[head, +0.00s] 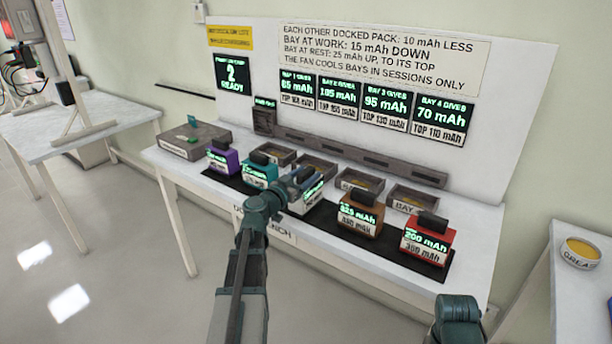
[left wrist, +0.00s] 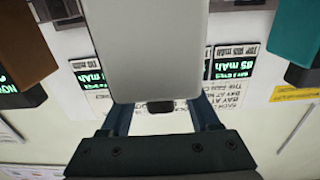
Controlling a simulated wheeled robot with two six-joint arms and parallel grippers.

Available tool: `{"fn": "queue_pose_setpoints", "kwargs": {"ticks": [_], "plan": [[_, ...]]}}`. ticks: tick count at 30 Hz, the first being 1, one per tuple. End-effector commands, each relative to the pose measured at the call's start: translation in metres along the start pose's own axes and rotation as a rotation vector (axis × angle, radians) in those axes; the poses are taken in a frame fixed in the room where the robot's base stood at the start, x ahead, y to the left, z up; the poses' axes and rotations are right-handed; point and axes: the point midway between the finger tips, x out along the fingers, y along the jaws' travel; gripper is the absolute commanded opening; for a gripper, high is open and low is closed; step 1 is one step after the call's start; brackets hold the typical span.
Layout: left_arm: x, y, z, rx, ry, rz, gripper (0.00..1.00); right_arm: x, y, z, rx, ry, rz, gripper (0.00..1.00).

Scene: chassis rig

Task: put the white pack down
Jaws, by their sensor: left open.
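The white pack (head: 313,192), with a lit green display, is in the middle of the row on the dark mat (head: 326,215), between the teal pack and the brown pack. My left gripper (head: 298,180) is at its top and partly hides it. In the left wrist view the white pack (left wrist: 150,50) fills the middle, its dark handle (left wrist: 160,106) between the two fingers of my left gripper (left wrist: 161,114). The fingers are apart, open around the handle. The pack's base is mostly hidden, so its contact with the mat is hard to tell.
The purple (head: 222,161), teal (head: 258,172), brown (head: 360,216) and red (head: 427,241) packs stand along the mat. Docking bays (head: 359,181) line the bench behind them. A grey box (head: 193,142) sits at the left end. A yellow-topped tin (head: 580,252) is on the right table.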

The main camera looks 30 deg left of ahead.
Motion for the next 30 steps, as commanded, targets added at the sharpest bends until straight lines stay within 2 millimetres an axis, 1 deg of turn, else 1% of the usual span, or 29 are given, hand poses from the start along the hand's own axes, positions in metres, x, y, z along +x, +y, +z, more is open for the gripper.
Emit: {"fn": "queue_pose_setpoints", "kwargs": {"ticks": [1,9,15,21,30], "plan": [[-0.009,0.001,0.000,0.000,0.000,-0.002,0.62,0.000,0.000,0.000,0.000,0.000,0.000,1.00],[-0.065,0.002,0.000,0.000,0.000,-0.003,0.62,0.000,0.000,0.000,0.000,0.000,0.000,1.00],[-0.099,0.001,0.000,0.000,0.000,-0.003,0.62,0.000,0.000,0.000,0.000,0.000,0.000,1.00],[-0.117,0.000,0.000,0.000,0.000,-0.002,0.62,0.000,0.000,0.000,0.000,0.000,0.000,1.00],[-0.119,0.000,0.000,0.000,0.000,0.000,0.62,0.000,0.000,0.000,0.000,0.000,0.000,1.00]]}}
